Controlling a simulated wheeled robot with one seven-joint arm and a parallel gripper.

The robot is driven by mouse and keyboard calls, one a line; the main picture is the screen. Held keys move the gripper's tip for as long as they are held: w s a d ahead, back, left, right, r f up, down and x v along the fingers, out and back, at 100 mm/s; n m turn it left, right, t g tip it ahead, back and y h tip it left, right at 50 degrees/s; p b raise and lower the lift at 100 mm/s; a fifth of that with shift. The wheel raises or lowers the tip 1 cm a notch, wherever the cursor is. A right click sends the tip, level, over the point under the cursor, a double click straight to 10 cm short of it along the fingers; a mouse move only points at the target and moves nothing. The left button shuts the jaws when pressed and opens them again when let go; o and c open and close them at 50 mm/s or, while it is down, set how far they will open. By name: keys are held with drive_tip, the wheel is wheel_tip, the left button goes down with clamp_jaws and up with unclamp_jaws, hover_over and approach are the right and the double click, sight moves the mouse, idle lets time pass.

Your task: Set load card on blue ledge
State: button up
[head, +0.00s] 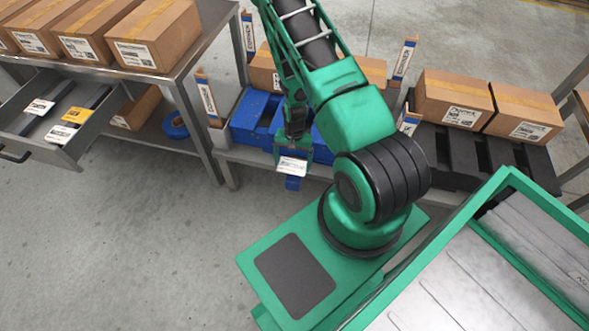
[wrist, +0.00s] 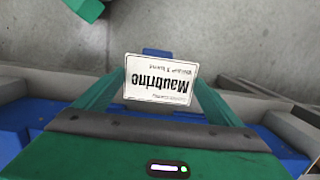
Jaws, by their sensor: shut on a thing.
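My gripper (head: 291,160) has green fingers and is shut on a white load card (head: 292,167), in front of the shelf. In the wrist view the card (wrist: 158,81) sits between the fingertips (wrist: 160,72), its print "Maubrino" upside down. A small blue piece (head: 292,184) shows just past the card, also in the wrist view (wrist: 157,52). I cannot tell whether it belongs to the card or the ledge. The blue ledge (head: 252,112) lies on the low shelf behind my gripper, partly hidden by my arm. Blue surface (wrist: 20,128) shows on both sides in the wrist view.
At left, an open drawer (head: 60,152) holds white cards and a yellow card (head: 77,115) under a table with cartons (head: 155,35). A black platform (head: 490,155) with cartons (head: 455,98) stands right. A blue tape roll (head: 175,125) lies on the lower shelf. Floor at left is clear.

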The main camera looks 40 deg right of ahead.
sight(294, 166)
drive_tip(key=shift+s+d+f, duration=0.15)
drive_tip(key=shift+s+f, duration=0.15)
drive_tip(key=shift+s, duration=0.1)
drive_tip(key=shift+f, duration=1.95)
drive_tip(key=o, duration=0.8)
